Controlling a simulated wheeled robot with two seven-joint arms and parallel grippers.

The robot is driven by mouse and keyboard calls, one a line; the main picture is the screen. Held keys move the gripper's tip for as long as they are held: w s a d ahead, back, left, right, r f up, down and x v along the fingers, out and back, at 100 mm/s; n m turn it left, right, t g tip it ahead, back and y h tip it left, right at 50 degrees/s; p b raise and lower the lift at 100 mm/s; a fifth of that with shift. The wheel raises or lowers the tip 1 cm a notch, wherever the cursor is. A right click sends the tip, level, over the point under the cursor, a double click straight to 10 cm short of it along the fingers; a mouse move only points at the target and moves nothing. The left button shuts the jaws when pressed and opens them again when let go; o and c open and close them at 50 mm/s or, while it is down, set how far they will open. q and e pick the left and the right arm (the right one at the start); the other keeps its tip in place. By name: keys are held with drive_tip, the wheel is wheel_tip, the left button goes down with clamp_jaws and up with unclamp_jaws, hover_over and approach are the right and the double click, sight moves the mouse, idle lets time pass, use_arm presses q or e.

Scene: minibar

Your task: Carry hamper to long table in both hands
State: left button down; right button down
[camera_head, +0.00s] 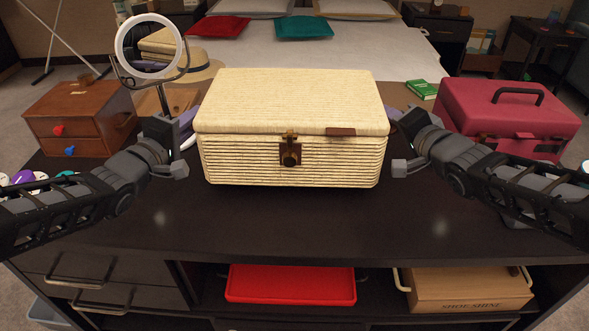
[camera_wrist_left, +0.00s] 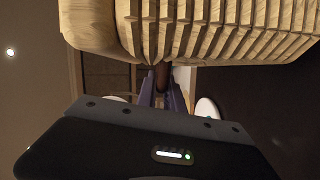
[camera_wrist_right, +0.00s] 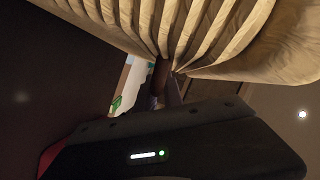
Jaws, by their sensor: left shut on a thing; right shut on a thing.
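The hamper (camera_head: 290,110) is a cream woven box with a shut lid, a dark front clasp and a brown tag. It is upright and level at the middle of the dark counter; I cannot tell whether its base touches the top. My left gripper (camera_head: 190,140) is shut on the hamper's left side, and my right gripper (camera_head: 396,138) is shut on its right side. The ribbed hamper wall also fills the top of the left wrist view (camera_wrist_left: 220,28) and the right wrist view (camera_wrist_right: 190,25). The grip points are mostly hidden.
A wooden drawer box (camera_head: 75,118) and a ring light (camera_head: 148,47) stand left. A straw hat (camera_head: 200,68) lies behind. A pink-red case (camera_head: 505,115) and a green book (camera_head: 422,89) are on the right. The front of the dark counter (camera_head: 290,225) is clear. A red tray (camera_head: 290,284) sits below.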

use_arm(q)
drive_tip(key=shift+r+p, duration=0.5)
drive_tip(key=shift+r, duration=0.15)
use_arm(e)
drive_tip(key=shift+r, duration=0.65)
use_arm(q)
drive_tip(key=shift+f, duration=0.2)
use_arm(e)
drive_tip(key=shift+f, duration=0.2)
